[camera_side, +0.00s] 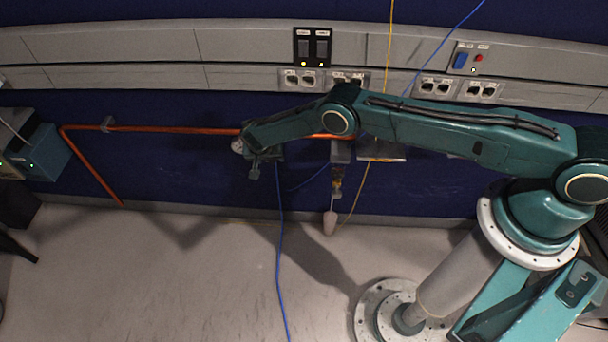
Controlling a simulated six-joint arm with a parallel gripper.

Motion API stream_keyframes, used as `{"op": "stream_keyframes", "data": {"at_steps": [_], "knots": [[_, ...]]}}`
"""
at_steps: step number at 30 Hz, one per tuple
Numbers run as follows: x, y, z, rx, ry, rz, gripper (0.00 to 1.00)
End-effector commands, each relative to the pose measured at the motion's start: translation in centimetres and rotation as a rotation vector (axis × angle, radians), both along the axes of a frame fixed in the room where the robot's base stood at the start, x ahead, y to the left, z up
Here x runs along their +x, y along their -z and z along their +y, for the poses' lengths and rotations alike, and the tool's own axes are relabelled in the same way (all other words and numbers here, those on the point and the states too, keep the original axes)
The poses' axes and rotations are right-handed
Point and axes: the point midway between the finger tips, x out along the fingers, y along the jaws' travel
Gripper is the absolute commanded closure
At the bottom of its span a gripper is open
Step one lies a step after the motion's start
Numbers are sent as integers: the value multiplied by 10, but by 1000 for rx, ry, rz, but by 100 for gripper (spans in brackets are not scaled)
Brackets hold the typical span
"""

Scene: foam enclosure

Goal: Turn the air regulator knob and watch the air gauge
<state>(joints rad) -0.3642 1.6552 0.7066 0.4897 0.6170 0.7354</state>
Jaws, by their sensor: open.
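My gripper (254,166) is at the left end of my teal arm, in front of the orange pipe (165,130) on the blue wall. It is open, small and dark in this view, and I see nothing held in it. A small pale round part (238,146) shows right beside my wrist; I cannot tell whether it is the air gauge. The regulator knob cannot be made out, and my wrist and forearm cover that stretch of pipe. Whether my fingers touch anything is unclear.
A blue hose (280,250) hangs to the floor beside my gripper. A grey fitting (340,151) with a pale bulb-like piece (330,222) hangs below the pipe. A teal box (46,152) stands at left. A grey socket rail (235,77) runs above. The floor (190,285) is mostly clear.

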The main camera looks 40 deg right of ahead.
Motion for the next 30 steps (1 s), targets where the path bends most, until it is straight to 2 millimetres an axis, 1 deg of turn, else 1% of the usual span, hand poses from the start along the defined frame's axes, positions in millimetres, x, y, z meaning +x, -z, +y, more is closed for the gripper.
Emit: {"op": "stream_keyframes", "data": {"at_steps": [4,14,15,17,18,20,21,30], "knots": [[1,5,-2,0,0,0,44],[1,6,-2,0,0,0,44],[1,6,-2,0,0,0,48],[1,6,-2,0,0,0,60],[1,6,-2,0,0,0,68],[1,6,-2,0,0,0,79],[1,6,-2,0,0,0,87],[1,6,-3,9,-2,-12,88]]}}
